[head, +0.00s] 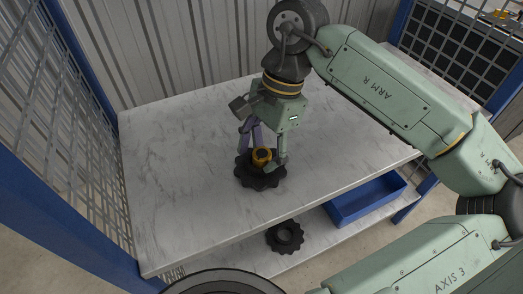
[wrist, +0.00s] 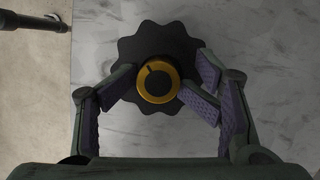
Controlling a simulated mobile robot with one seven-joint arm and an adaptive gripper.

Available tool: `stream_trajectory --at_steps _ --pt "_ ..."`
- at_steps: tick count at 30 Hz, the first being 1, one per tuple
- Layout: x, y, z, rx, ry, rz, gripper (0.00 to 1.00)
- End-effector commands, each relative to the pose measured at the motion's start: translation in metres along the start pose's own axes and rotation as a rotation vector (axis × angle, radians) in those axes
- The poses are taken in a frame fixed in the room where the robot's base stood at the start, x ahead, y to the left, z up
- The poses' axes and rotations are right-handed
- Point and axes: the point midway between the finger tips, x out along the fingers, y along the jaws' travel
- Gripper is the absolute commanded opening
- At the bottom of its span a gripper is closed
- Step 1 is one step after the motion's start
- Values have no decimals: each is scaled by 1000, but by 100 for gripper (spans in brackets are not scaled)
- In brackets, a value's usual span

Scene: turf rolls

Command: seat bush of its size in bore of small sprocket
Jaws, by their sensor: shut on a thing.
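A black toothed sprocket (head: 244,173) lies flat on the marbled table top, under my gripper (head: 262,158). A yellow bush (head: 262,158) with a dark centre stands upright over the sprocket's middle, between my fingers. In the wrist view, the fingers of my gripper (wrist: 160,84) close on the bush (wrist: 158,95) from both sides, and the sprocket (wrist: 158,42) shows behind it. The bush hides the bore, so I cannot tell whether its lower end is inside it. A second dark sprocket (head: 285,248) with an open centre lies on the lower shelf.
The table top (head: 180,150) is bare around the sprocket. A blue bin (head: 367,201) stands on the lower shelf (head: 330,245) at the right. Blue posts and mesh panels (head: 50,130) stand at the left, and a corrugated wall runs behind.

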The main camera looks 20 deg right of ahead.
Motion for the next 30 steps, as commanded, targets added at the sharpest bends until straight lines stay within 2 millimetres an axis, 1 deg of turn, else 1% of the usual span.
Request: stream_trajectory --at_steps 3,5,12,15,20,30 --pt "-14 0 4 0 0 0 50" --pt "-18 -1 3 1 0 -2 50" --pt "-63 -1 3 0 -1 -3 50" --pt "-76 -1 3 0 0 -1 50" --pt "-85 0 3 0 -2 -2 50" --pt "-86 0 3 0 -1 -1 50"
